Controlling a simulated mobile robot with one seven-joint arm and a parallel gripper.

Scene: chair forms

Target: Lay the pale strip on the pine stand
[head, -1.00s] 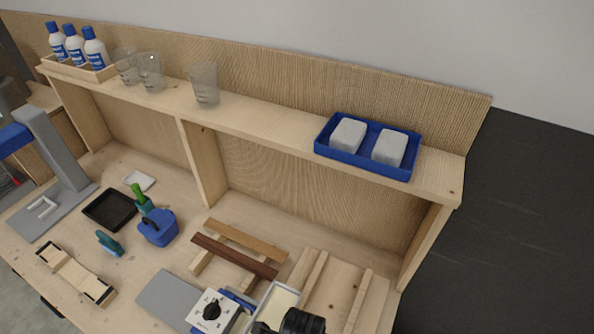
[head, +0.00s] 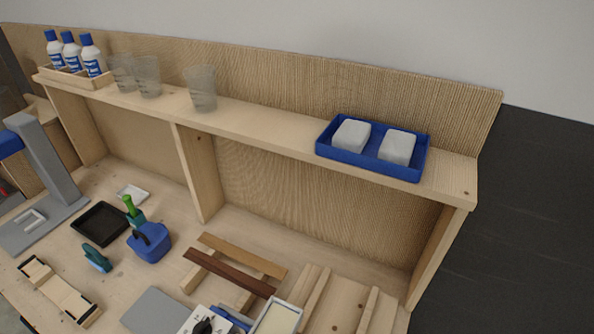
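A pine stand (head: 190,281) with two rails sits on the bench, right of centre. A dark brown strip (head: 228,272) and a lighter tan-brown strip (head: 245,256) lie across it, roughly parallel. To its right is a pine board (head: 345,303) with raised pale rails, one of them a narrow pale bar (head: 317,293); the board is cut off by the bottom edge. I cannot tell which piece is the pale strip. My gripper is not in view.
A blue pot (head: 150,242), a black tray (head: 100,224) and a pale wooden holder (head: 60,291) stand left. A grey plate (head: 155,310) and a pale-rimmed box (head: 277,318) are in front. The shelf (head: 255,132) overhangs the back, bearing a blue tray (head: 372,165), cups and bottles.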

